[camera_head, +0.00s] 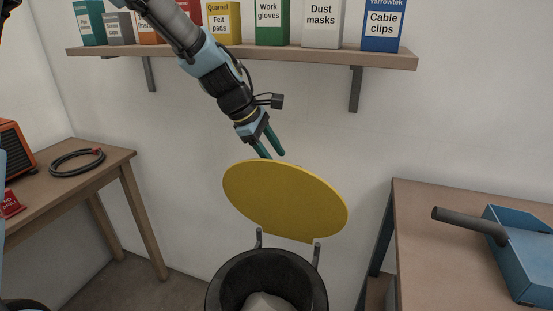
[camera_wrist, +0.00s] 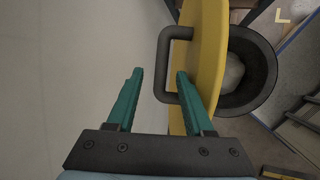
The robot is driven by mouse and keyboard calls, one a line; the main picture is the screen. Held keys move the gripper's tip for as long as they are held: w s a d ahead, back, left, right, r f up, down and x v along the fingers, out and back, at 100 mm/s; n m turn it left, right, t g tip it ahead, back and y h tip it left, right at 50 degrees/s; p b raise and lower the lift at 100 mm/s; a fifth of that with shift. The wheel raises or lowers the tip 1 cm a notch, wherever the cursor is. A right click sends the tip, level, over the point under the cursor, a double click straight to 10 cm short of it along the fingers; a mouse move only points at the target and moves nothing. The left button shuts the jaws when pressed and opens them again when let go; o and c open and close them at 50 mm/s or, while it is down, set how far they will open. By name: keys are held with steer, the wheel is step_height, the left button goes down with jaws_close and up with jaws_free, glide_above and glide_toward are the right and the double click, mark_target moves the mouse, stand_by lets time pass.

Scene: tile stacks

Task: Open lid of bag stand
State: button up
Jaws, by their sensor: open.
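The yellow round lid (camera_head: 285,200) of the bag stand stands raised and tilted up in the head view, above the stand's dark round rim (camera_head: 222,285). A pale bag shows inside the rim. In the wrist view the lid (camera_wrist: 208,60) is seen nearly edge-on, with a dark U-shaped handle (camera_wrist: 162,55) on its outer face. My gripper (camera_head: 274,156) is open, its green fingers just behind the lid's upper edge. In the wrist view the handle's bar lies between the lines of the two fingertips (camera_wrist: 160,72); contact cannot be told.
A wooden table (camera_head: 75,185) with a coiled hose stands left.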

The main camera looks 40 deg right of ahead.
steer(key=b+v, duration=0.1)
steer(key=v, duration=0.8)
steer(key=shift+r, duration=0.25)
steer(key=shift+w+a, duration=0.15)
steer(key=shift+a, duration=0.05)
steer(key=w+a+f+m+t+y, duration=0.1)
steer(key=w+a+f, duration=0.2)
steer(key=a, duration=0.6)
steer(key=w+a+f+m+t+y, duration=0.1)
steer(key=w+a+f+m, duration=0.2)
steer(key=a, duration=0.6)
steer(key=s+a+f+m+y, duration=0.1)
steer(key=a+f, duration=0.1)
steer(key=a, duration=0.9)
steer(key=s+a+f+m+t+y, duration=0.1)
steer(key=s+a+f+m+y, duration=0.1)
steer(key=a, duration=0.9)
steer(key=shift+s+f, duration=0.15)
steer(key=shift+f, duration=0.5)
steer(key=shift+a, duration=0.15)
